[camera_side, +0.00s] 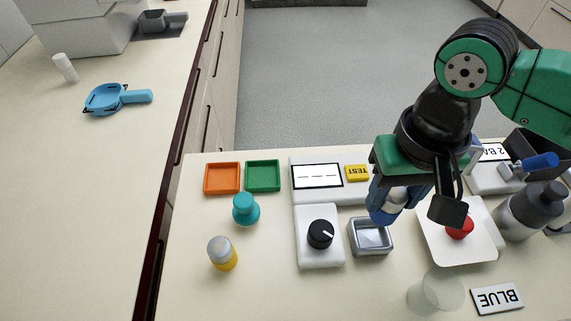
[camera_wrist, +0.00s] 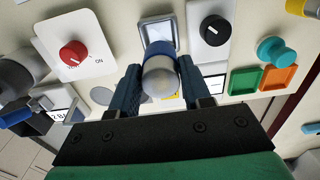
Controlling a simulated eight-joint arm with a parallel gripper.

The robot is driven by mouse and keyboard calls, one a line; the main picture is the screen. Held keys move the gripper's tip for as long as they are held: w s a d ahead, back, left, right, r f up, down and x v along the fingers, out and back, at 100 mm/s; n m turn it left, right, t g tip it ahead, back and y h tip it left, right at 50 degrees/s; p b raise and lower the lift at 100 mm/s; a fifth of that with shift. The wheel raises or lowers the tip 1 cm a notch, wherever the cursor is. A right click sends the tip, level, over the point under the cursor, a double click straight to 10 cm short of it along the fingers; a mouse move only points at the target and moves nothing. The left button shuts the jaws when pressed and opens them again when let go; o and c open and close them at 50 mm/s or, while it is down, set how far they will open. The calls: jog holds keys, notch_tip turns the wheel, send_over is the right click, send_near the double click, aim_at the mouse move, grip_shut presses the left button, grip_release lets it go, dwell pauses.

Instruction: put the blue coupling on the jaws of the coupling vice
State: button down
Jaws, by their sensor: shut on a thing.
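My gripper (camera_side: 398,210) is shut on a short cylinder with a pale silvery end and a blue band, which looks like the blue coupling (camera_side: 392,207). In the wrist view the coupling (camera_wrist: 160,77) sits between the two dark blue fingers (camera_wrist: 160,85), its silvery end facing the camera. It is held near a square silver tray (camera_side: 371,238), and its height over the tray is hard to judge. A fixture with a blue handle (camera_side: 541,161) and a pale base stands at the right. It may be the coupling vice; its jaws cannot be made out.
A dial panel (camera_side: 319,252) and display panel (camera_side: 317,176) stand left of the silver tray. A teal knob-shaped piece (camera_side: 245,210) and a yellow cylinder (camera_side: 223,254) stand on the left.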

aim_at(397, 194)
jog(key=shift+f, duration=3.6)
jog(key=shift+f, duration=0.1)
jog(key=shift+c, duration=2)
grip_release()
notch_tip(397, 194, up, 12)
jog(key=w+d+t, duration=0.2)
jog(key=d+t, duration=0.1)
jog(key=d, duration=0.7)
jog(key=w+d+f+t, duration=0.1)
jog(key=d+t, duration=0.3)
jog(key=d, duration=0.6)
jog(key=shift+w+d, duration=0.3)
jog(key=shift+w, duration=0.3)
